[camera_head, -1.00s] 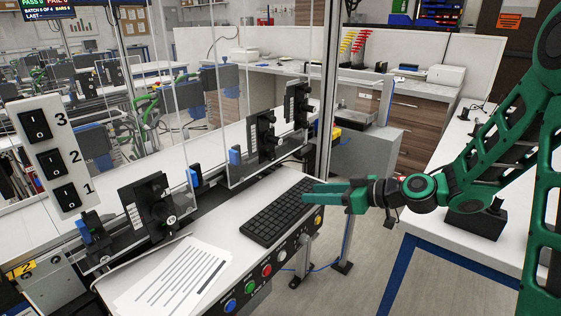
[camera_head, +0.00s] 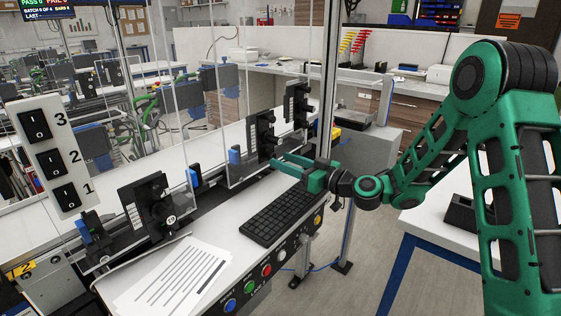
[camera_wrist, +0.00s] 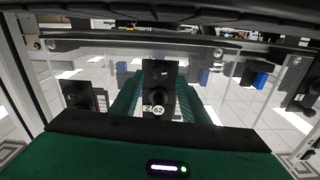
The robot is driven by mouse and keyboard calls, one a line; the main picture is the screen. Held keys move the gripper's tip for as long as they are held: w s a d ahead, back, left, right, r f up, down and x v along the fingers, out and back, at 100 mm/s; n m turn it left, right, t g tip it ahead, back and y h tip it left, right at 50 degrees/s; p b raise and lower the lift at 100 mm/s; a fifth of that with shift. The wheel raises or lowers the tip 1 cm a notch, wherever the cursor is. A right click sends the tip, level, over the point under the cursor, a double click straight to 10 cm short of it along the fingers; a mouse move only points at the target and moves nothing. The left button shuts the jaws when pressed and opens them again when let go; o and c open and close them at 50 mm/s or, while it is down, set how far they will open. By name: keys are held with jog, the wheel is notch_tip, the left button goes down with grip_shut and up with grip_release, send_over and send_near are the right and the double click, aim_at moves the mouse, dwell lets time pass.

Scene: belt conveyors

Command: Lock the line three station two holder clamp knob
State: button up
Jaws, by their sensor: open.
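Several black clamp holders stand along the line: a near one (camera_head: 148,205), a middle one (camera_head: 258,132) and a far one (camera_head: 294,103). Each has a dark round knob on its front. My gripper (camera_head: 281,163) has green fingers, is open and empty, and points left, just in front of and below the middle holder in the head view. In the wrist view a black holder (camera_wrist: 158,75) stands centred between the green fingers, with its dark knob (camera_wrist: 160,98) above a white tag.
A keyboard (camera_head: 278,220) and papers (camera_head: 172,280) lie on the white ledge, below my gripper and at the left. Clear panels (camera_head: 205,110) hang along the line. A switch box (camera_head: 48,157) marked 1 to 3 stands at left. Buttons (camera_head: 266,270) line the front edge.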

aim_at(271, 156)
jog(key=shift+x, duration=1.3)
jog(key=shift+c, duration=0.2)
grip_shut()
jog(key=shift+d, duration=0.2)
jog(key=shift+a, duration=0.1)
